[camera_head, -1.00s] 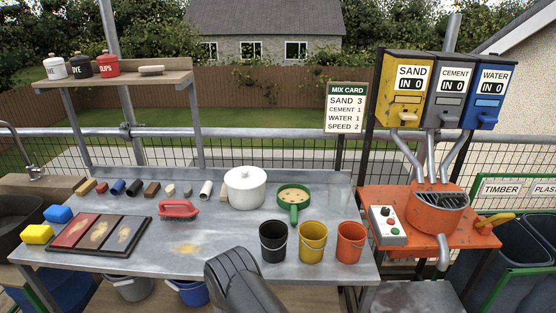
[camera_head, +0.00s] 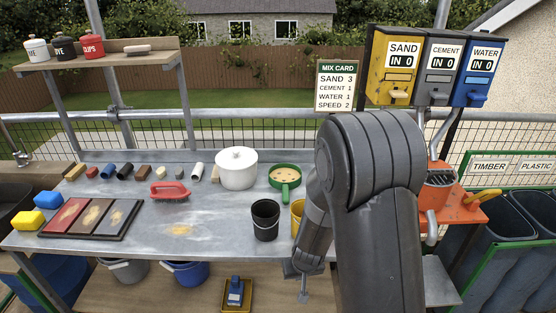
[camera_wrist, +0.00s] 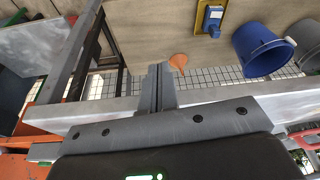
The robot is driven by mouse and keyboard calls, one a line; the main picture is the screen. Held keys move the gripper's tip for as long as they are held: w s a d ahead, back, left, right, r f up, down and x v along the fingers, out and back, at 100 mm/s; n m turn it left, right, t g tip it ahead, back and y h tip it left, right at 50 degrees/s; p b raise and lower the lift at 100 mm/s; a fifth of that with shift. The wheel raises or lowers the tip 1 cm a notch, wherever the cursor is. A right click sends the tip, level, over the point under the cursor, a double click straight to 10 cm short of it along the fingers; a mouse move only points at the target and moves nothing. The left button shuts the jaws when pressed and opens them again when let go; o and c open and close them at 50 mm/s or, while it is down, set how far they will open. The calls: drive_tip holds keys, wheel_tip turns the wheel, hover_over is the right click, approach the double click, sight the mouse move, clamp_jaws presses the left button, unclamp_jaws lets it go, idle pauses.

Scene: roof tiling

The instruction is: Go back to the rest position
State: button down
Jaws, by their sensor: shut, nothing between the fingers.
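My arm (camera_head: 372,190) is folded up in the right half of the head view, in front of the bench's right end. My gripper (camera_head: 303,295) hangs down at the bench's front edge, below the yellow bucket. In the wrist view my gripper (camera_wrist: 160,85) has its two fingers together with nothing between them. The arm hides most of the yellow bucket (camera_head: 297,215), the orange bucket, and part of the mixer.
The metal bench (camera_head: 215,225) carries a black bucket (camera_head: 265,219), a white pot (camera_head: 236,168) and a green sieve (camera_head: 284,178). Below are a blue bucket (camera_head: 186,274) and a blue tool on a yellow tray (camera_head: 236,292). The orange mixer (camera_head: 436,190) stands right.

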drive_tip(key=s+d+r+t+y, duration=0.1)
drive_tip(key=s+r, duration=0.2)
drive_tip(key=r, duration=0.7)
drive_tip(key=s+d+r, duration=0.1)
drive_tip(key=s+r, duration=0.1)
drive_tip(key=r, duration=0.8)
drive_tip(key=s+d+r+m, duration=0.1)
drive_tip(key=s+d+r, duration=0.2)
drive_tip(key=s+r, duration=0.3)
drive_tip(key=s+d+r+m+t+h, duration=0.1)
drive_tip(key=s+d+r, duration=0.2)
drive_tip(key=s+r, duration=0.3)
drive_tip(key=s, duration=0.3)
drive_tip(key=shift+s+d+h, duration=0.2)
drive_tip(key=shift+d+h, duration=0.1)
drive_tip(key=shift+d, duration=0.05)
